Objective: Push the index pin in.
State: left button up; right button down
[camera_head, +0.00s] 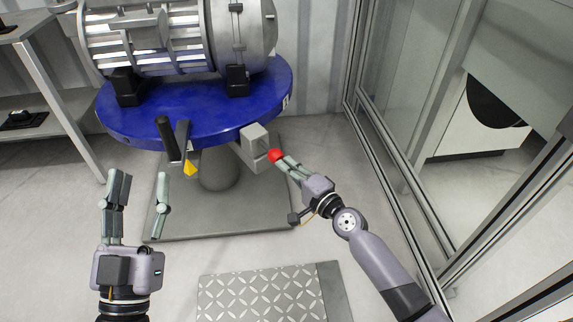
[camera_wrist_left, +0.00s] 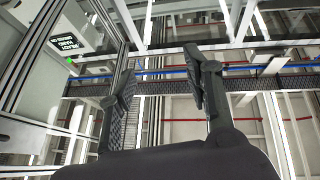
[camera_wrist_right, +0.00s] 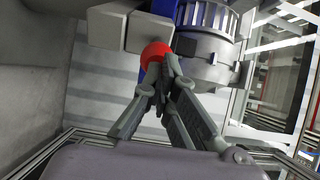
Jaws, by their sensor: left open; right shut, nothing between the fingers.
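The index pin shows as a red ball knob (camera_head: 275,155) at the end of a grey block (camera_head: 255,140) under the round blue table (camera_head: 190,118). My right gripper (camera_head: 281,160) is shut with its fingertips at the knob. In the right wrist view the red knob (camera_wrist_right: 155,54) sits just beyond the closed fingertips (camera_wrist_right: 163,68), which partly cover it. They look to be touching it or very close. The pin's shaft is hidden. My left gripper (camera_head: 140,180) is open and empty, raised at the left, away from the table; its spread fingers show in the left wrist view (camera_wrist_left: 165,85).
A grey motor housing (camera_head: 180,35) sits on the blue table. Glass framed panels (camera_head: 400,130) stand at the right. A tread plate (camera_head: 260,298) lies on the floor.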

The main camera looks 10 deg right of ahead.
aim_at(279, 157)
jog(key=shift+w+a, duration=0.1)
jog(key=shift+w, duration=0.2)
jog(key=x, duration=0.3)
jog(key=shift+w+a+b, duration=0.15)
jog(key=shift+w+b, duration=0.1)
jog(key=shift+b, duration=0.1)
jog(key=shift+r, duration=0.1)
pick_arm(q)
jog(key=shift+s+r+t, duration=0.9)
jog(key=shift+r, duration=0.3)
